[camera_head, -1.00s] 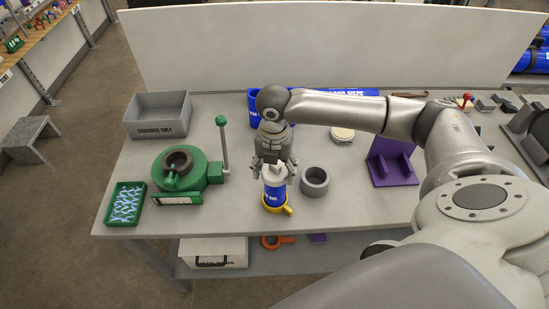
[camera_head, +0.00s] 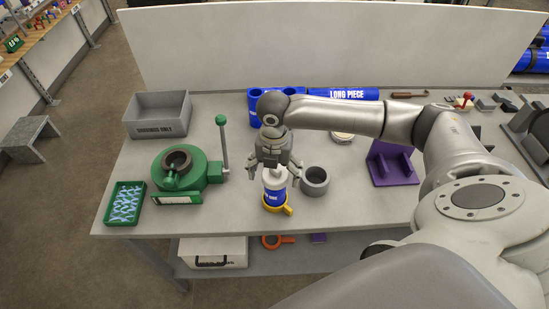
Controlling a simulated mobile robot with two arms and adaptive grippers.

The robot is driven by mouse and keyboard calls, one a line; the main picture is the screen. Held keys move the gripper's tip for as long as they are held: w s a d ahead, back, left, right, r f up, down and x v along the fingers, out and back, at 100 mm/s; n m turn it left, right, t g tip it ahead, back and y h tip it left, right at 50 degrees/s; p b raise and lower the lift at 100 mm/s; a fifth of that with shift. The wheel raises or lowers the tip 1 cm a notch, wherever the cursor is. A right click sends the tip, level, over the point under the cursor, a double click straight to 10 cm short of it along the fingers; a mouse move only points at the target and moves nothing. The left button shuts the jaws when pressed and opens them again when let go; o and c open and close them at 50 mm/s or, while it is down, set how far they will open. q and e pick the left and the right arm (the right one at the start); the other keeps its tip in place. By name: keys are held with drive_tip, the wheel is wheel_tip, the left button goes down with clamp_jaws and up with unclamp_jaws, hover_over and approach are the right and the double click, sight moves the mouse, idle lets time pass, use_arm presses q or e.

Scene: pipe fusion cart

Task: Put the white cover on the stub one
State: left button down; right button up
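The blue stub one (camera_head: 273,197) stands upright in a yellow clamp ring with a side handle (camera_head: 289,210), near the table's front edge. The white cover (camera_head: 274,180) sits on top of the stub and looks level; its seating depth cannot be told. My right gripper (camera_head: 273,175) points down right above the cover. Its fingers are spread wide on either side of the cover, apparently clear of it. The palm hides part of the cover's top. My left gripper is out of view.
A grey ring (camera_head: 314,181) stands close right of the stub. A green machine (camera_head: 200,172) with an upright lever is at left, behind a green tray (camera_head: 108,213). A purple bracket (camera_head: 392,168) and blue pipe pieces (camera_head: 345,93) stand farther back.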

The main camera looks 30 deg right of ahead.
wheel_tip(320, 180, up, 12)
idle(0.7)
drive_tip(key=shift+a, duration=0.1)
